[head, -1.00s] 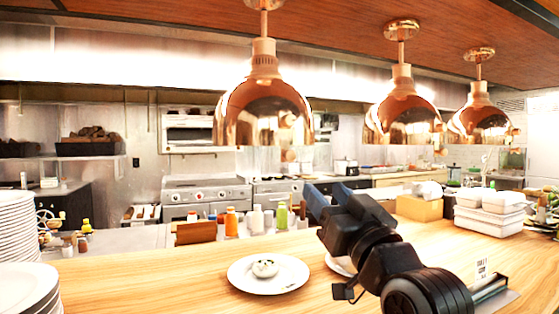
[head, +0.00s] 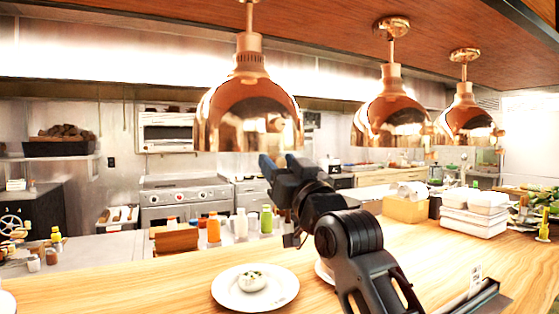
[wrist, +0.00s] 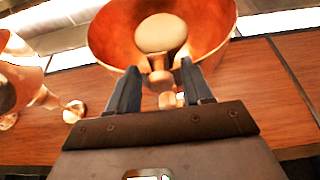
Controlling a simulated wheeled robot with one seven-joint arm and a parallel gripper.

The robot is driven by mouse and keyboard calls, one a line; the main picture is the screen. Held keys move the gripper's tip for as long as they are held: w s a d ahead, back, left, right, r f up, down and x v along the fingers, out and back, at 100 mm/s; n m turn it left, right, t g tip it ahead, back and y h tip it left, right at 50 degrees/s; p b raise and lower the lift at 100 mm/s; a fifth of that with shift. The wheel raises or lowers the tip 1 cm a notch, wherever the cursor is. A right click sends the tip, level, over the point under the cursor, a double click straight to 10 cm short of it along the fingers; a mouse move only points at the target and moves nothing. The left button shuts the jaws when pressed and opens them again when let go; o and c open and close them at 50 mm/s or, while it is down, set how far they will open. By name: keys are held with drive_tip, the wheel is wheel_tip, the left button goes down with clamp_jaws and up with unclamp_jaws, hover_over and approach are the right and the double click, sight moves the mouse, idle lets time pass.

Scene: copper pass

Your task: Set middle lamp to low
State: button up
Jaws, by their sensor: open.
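Three copper dome lamps hang in a row from the wooden ceiling. The middle lamp (head: 393,122) hangs between the large near lamp (head: 248,115) on the left and the right lamp (head: 466,124). My gripper (head: 278,162) is raised above the counter, in the picture at the lower right rim of the near lamp. In the wrist view my gripper (wrist: 158,82) has its two fingers apart with nothing held. Beyond them a copper dome (wrist: 215,30) shows from below, its pale bulb inside; which lamp this is I cannot tell. No control marking is readable.
A white plate (head: 255,300) with food in a small bowl is on the wooden counter (head: 130,285). A second plate is partly hidden behind my arm. White containers (head: 473,222) and a cardboard box (head: 405,208) stand at the right. Bottles (head: 213,228) line the rear.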

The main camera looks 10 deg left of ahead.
drive_tip(key=shift+w+a, duration=0.1)
drive_tip(key=shift+c, duration=0.4)
clamp_jaws()
